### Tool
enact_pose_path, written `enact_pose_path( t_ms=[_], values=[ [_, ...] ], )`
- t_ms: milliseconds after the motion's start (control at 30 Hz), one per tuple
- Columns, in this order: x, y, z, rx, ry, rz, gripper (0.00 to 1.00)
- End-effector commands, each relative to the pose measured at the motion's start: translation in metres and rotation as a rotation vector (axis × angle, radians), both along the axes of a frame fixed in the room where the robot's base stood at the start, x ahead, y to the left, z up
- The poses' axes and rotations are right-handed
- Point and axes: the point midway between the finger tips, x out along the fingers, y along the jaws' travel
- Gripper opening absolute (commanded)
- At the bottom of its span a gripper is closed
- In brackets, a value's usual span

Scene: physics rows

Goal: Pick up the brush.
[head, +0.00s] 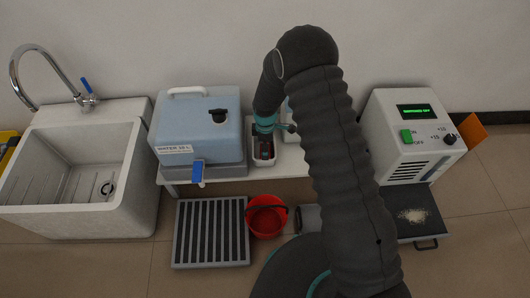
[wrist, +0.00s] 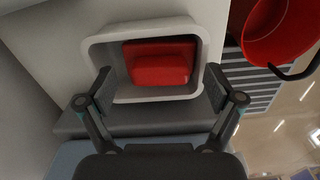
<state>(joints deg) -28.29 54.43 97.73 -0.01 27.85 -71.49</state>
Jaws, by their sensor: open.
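A red block-like thing (wrist: 160,64), apparently the brush, lies in a small pale open tray (wrist: 112,44) in the wrist view. No bristles show. My gripper (wrist: 159,84) is open and empty, its two fingers apart on either side of the tray's near part, with the red thing between and just beyond them. In the head view my gripper (head: 265,148) points down over the same tray (head: 256,163), and my arm and fingers hide most of what is inside.
A blue water container (head: 200,130) with a tap stands left of the tray on the low bench. A red bucket (head: 266,222) and slatted grate (head: 211,240) are on the floor in front. A sink (head: 75,165) stands left, a white control box (head: 410,140) right.

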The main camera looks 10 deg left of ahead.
Motion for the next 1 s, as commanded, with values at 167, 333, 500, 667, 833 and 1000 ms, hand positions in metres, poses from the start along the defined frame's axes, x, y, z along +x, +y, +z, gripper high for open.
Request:
enact_pose_path(
  t_ms=[167, 333, 500, 667, 833, 1000],
  values=[
    [0.000, 0.000, 0.000, 0.000, 0.000, 0.000, 0.89],
    [0.000, 0.000, 0.000, 0.000, 0.000, 0.000, 0.47],
    [0.000, 0.000, 0.000, 0.000, 0.000, 0.000, 0.27],
    [0.000, 0.000, 0.001, 0.000, 0.000, 0.000, 0.27],
    [0.001, 0.001, 0.014, 0.001, -0.003, 0.000, 0.27],
    [0.001, 0.001, 0.044, 0.002, -0.004, 0.000, 0.27]
  ],
)
